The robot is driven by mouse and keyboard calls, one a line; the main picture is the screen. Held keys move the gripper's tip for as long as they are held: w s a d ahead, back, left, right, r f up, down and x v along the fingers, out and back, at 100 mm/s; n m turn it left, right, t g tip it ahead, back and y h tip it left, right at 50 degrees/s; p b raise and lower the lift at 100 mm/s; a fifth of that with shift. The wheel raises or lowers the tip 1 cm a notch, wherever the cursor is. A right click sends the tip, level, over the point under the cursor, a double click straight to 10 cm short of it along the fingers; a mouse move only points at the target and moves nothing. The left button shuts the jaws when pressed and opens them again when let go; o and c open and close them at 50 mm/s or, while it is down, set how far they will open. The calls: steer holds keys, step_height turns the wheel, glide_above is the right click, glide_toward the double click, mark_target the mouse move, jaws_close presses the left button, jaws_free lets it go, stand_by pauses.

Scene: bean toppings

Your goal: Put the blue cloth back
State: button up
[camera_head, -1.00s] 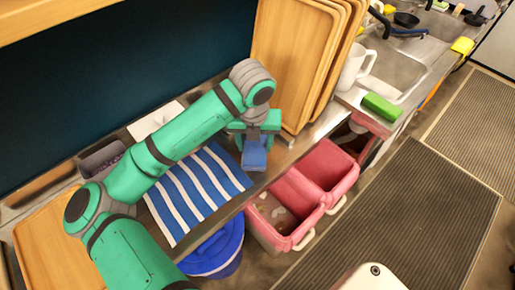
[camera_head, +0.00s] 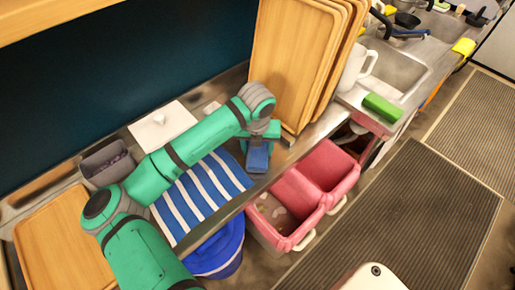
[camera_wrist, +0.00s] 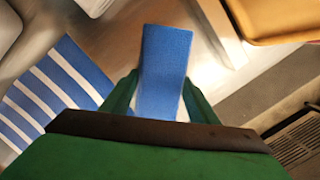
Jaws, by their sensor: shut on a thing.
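The blue cloth (camera_head: 258,158) is a small plain blue piece. My gripper (camera_head: 259,143) is shut on it, and it hangs below the fingers over the steel counter near its front edge. In the wrist view the blue cloth (camera_wrist: 165,70) stands out between the two green fingers of my gripper (camera_wrist: 160,98). A blue-and-white striped cloth (camera_head: 203,196) lies flat on the counter to the left of my gripper, partly hidden by my arm. I cannot tell whether the held cloth touches the counter.
Wooden trays (camera_head: 293,60) lean upright behind my gripper. A white lidded box (camera_head: 160,125) and a grey container (camera_head: 107,163) stand at the back left. Pink bins (camera_head: 300,195) and a blue bucket (camera_head: 218,250) sit below the counter edge. A green sponge (camera_head: 381,107) lies by the sink.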

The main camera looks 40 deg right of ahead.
mark_target(257, 154)
steer(key=shift+f, duration=0.15)
steer(key=o, duration=1.2)
steer(key=shift+f, duration=0.1)
steer(key=shift+w+a, duration=0.1)
steer(key=shift+a, duration=0.05)
steer(key=shift+r, duration=0.45)
step_height(257, 154, up, 12)
steer(key=s, duration=0.1)
steer(key=shift+s+a+f, duration=0.25)
steer(key=shift+a, duration=0.2)
